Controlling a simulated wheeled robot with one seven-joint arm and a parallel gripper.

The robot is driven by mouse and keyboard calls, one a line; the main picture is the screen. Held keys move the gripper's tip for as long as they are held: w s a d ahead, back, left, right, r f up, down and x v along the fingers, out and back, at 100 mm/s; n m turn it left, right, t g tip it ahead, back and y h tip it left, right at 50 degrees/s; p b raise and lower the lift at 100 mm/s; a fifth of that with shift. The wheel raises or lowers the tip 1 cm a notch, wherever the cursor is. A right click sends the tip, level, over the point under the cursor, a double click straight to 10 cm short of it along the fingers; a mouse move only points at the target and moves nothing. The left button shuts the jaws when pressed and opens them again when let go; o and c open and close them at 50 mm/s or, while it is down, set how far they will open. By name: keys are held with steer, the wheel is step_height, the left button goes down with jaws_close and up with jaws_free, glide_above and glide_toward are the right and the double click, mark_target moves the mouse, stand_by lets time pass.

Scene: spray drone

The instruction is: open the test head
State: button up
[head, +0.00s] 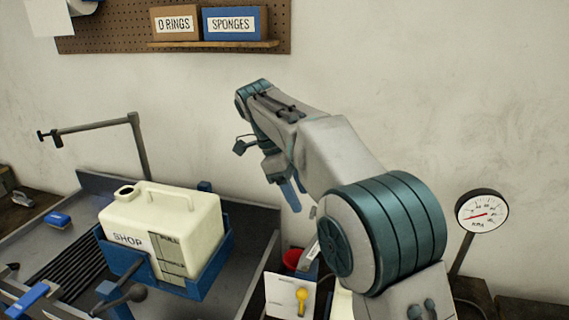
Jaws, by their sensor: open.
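No part is plainly marked as the test head. A white panel (278,292) with a yellow lever-like handle (301,300) stands low in the middle. The handle hangs roughly downward from a round hub. A dark bent post (138,145) with a small black fitting (47,136) at its arm's end rises at the left. My gripper (293,192) is open and empty, with blue fingers pointing down. It appears above the white panel in the picture, clear of it. My arm hides what lies behind it, and the panel's lower edge is cut off.
A cream jug (160,225) marked SHOP sits in a blue cradle (215,262) over a grey tray (255,225). A red cup (292,258) stands behind the panel. A round gauge (482,211) is at right. Boxes of O rings (175,24) and sponges (233,24) are on the wall shelf.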

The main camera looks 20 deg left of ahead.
steer(key=p+v, duration=0.2)
steer(key=v, duration=0.5)
steer(key=shift+a+r+p, duration=0.2)
steer(key=shift+r+p, duration=0.1)
steer(key=shift+r, duration=0.05)
